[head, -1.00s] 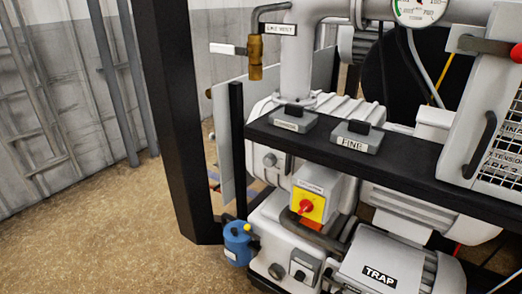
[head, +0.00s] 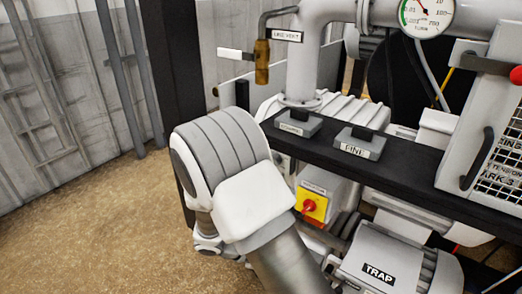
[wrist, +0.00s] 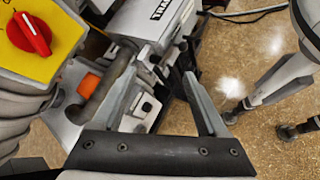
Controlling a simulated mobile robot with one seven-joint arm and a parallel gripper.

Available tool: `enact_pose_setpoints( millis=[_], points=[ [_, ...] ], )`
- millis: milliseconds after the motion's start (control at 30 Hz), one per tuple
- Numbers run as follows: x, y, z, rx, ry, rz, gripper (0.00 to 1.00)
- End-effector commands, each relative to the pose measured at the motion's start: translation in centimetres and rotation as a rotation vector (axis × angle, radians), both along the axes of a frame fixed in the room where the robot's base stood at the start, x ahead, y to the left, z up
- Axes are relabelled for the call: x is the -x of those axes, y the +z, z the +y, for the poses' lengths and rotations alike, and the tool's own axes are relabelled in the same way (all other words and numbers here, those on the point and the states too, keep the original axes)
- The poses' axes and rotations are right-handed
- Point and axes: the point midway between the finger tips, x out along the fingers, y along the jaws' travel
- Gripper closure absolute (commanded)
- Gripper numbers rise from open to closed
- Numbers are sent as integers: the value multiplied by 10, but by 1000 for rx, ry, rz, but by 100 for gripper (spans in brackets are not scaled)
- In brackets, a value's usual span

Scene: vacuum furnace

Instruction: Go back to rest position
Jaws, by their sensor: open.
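My gripper (wrist: 158,92) is open in the wrist view, with no object held between its fingers. It points down past the front of the pump unit. My gripper is not visible in the head view, where my arm's white and grey links fill the lower middle. A red rotary knob on a yellow plate (wrist: 30,38) is close at the upper left of the wrist view. The same yellow switch (head: 312,205) shows just right of my arm in the head view.
The grey TRAP box (head: 385,262) stands at lower right. A black shelf (head: 400,176) carries the COARSE and FINE blocks. A brass vent fitting (head: 262,62) hangs from a pipe above. A black post (head: 172,75) stands behind my arm. Open floor (head: 90,235) lies at left.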

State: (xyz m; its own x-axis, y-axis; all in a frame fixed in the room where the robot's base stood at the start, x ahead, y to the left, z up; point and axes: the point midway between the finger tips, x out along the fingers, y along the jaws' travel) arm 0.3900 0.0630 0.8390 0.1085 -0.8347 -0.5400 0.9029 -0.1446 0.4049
Motion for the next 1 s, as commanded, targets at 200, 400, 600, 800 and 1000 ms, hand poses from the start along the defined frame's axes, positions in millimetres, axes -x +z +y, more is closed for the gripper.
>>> enact_pose_setpoints(
  millis=[200,400,600,800,1000],
  points=[
    [12,69,-18,-202,-203,-92,24],
    [28,122,-33,-381,-365,-185,24],
    [49,172,-45,-558,-508,-294,24],
    [72,218,-55,-730,-631,-417,24],
    [96,260,-61,-899,-732,-557,24]
  ],
)
